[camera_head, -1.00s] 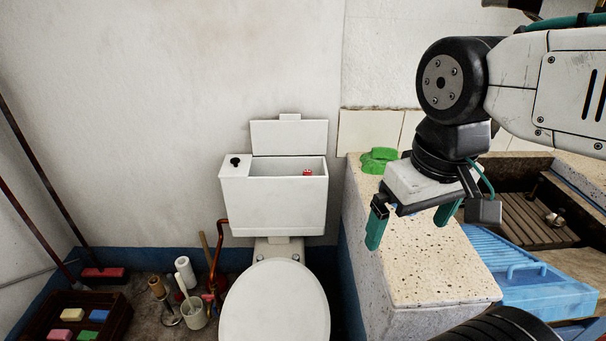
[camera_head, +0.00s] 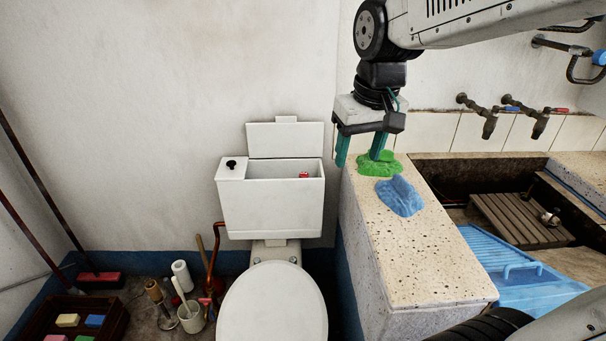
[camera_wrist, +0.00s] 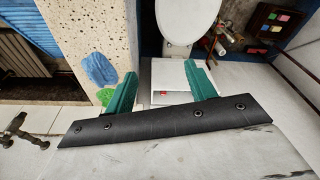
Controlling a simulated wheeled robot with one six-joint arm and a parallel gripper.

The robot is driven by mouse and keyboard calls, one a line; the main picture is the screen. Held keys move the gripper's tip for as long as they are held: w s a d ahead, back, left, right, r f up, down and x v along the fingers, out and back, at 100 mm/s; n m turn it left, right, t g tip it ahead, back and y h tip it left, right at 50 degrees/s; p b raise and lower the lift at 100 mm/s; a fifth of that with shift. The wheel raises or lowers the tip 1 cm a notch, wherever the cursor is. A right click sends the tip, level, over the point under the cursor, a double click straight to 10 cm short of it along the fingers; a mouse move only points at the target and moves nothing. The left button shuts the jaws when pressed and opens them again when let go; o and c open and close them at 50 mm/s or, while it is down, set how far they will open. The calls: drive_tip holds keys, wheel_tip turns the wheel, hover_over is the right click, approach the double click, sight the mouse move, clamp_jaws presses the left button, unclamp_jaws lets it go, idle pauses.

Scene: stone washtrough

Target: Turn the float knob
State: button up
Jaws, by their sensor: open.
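The open toilet cistern (camera_head: 272,208) stands against the wall with its lid raised behind it. Inside it shows a small red and white knob (camera_head: 304,175), likely the float knob; in the wrist view the red spot (camera_wrist: 163,93) lies between my fingers. A black button (camera_head: 231,163) sits on the cistern's left top. My gripper (camera_head: 359,152) is open and empty, with green fingers pointing down, right of the cistern. Its right finger is over or in front of a green cloth (camera_head: 380,165); contact cannot be told. In the wrist view my gripper (camera_wrist: 165,90) spans the cistern.
A blue cloth (camera_head: 400,196) lies on the stone counter (camera_head: 420,260). Taps (camera_head: 485,110) and the trough with a blue washboard (camera_head: 520,270) are at right. The toilet seat (camera_head: 272,305) is below the cistern. A brush holder (camera_head: 191,316) and other items stand at left.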

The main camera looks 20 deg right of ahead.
drive_tip(key=w+d+f, duration=0.1)
drive_tip(key=w+f, duration=0.2)
drive_tip(key=w, duration=1.1)
drive_tip(key=t, duration=0.2)
hover_over(304, 174)
drive_tip(key=s, duration=0.4)
wheel_tip(304, 174, down, 25)
drive_tip(key=x, duration=0.8)
drive_tip(key=shift+w, duration=0.35)
drive_tip(key=c, duration=1)
